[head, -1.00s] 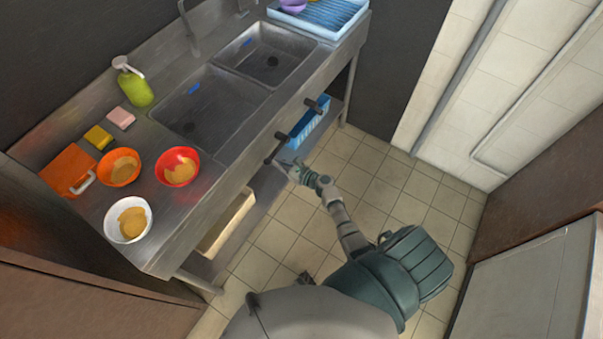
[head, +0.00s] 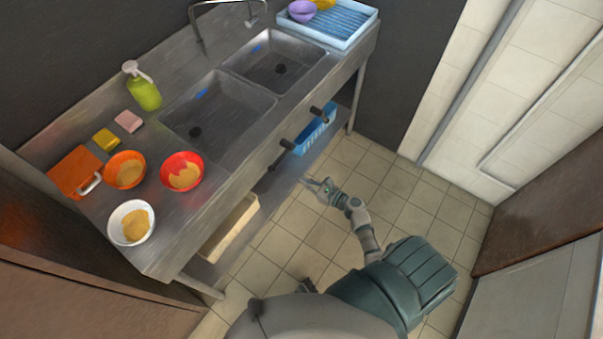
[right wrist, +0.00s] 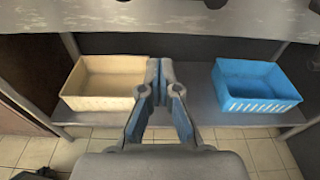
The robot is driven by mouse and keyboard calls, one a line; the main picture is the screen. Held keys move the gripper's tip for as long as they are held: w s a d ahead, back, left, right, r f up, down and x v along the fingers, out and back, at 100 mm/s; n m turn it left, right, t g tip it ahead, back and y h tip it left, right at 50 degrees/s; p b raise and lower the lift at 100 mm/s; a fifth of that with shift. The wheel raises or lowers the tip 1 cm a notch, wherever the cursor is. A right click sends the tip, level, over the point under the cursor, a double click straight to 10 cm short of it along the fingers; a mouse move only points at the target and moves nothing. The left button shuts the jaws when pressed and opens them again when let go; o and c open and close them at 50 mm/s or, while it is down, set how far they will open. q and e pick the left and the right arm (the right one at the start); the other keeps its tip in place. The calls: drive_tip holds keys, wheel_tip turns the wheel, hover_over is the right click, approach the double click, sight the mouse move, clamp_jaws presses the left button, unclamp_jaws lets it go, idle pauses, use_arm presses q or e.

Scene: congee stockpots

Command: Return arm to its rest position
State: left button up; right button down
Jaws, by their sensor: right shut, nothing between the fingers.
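My right gripper (head: 312,183) is in front of the steel sink counter (head: 215,175), over the tiled floor, apart from the counter's front edge. In the right wrist view my right gripper (right wrist: 159,70) points at the counter's lower shelf (right wrist: 190,110), its fingertips together with nothing between them. My right forearm reaches up from the bottom right of the head view. My left gripper is not in view.
A white bowl (head: 131,222), orange bowl (head: 125,169) and red bowl (head: 182,171) stand on the counter's left part. Under it are a beige bin (right wrist: 100,82) and blue basket (right wrist: 252,88). Black knobs (head: 287,144) jut from the counter front. Floor tiles (head: 350,170) are clear.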

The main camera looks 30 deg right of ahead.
drive_tip(key=s+a+f+n+g+h, duration=0.1)
drive_tip(key=s+a+f+n+g, duration=0.4)
drive_tip(key=f, duration=0.5)
drive_tip(key=s+a+f+n+g, duration=0.2)
drive_tip(key=s+a+f+n, duration=0.1)
drive_tip(key=s+f+n, duration=0.5)
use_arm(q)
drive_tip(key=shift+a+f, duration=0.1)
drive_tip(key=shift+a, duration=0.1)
use_arm(e)
drive_tip(key=s+a+f+n+g+h, duration=0.1)
drive_tip(key=s+f+n+g+h, duration=0.1)
drive_tip(key=s+f+n, duration=0.6)
drive_tip(key=s+a+f+n+g+h, duration=0.1)
drive_tip(key=s+f+n+g+h, duration=0.2)
drive_tip(key=s+f+n, duration=0.5)
drive_tip(key=s+n+g, duration=0.1)
drive_tip(key=s+n, duration=0.3)
drive_tip(key=s, duration=0.2)
drive_tip(key=shift+s+g, duration=0.15)
drive_tip(key=shift+g, duration=0.25)
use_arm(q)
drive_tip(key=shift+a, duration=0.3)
use_arm(e)
drive_tip(key=shift+d, duration=0.2)
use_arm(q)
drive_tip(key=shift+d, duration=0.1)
use_arm(e)
drive_tip(key=shift+a, duration=0.1)
